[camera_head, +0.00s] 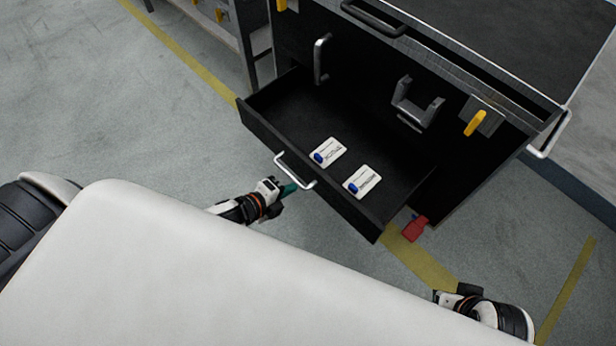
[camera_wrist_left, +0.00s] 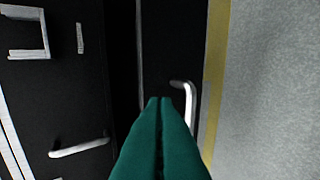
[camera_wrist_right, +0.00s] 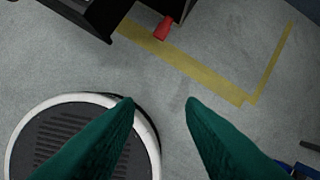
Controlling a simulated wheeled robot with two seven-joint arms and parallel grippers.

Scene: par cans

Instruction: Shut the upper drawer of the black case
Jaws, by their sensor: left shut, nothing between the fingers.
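The black case (camera_head: 440,75) stands at the top right of the head view. One drawer (camera_head: 295,107) is pulled well out of it, with a silver handle (camera_head: 295,170) on its front. Two white items with blue ends (camera_head: 327,152) (camera_head: 362,181) lie in it. My left gripper (camera_head: 289,189) is shut and empty, its green fingertips just below the drawer handle; contact is unclear. The left wrist view shows its shut fingers beside a silver handle (camera_wrist_left: 190,105) on a dark panel. My right gripper (camera_wrist_right: 160,103) is open and empty over the floor, away from the drawer.
A yellow latch (camera_head: 475,123) and a grey bracket (camera_head: 416,102) are on the case. A red piece (camera_head: 415,228) shows low near its right side. A shelf rack (camera_head: 225,25) stands behind at the left. Grey floor with yellow lines (camera_head: 420,262) is clear in front.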

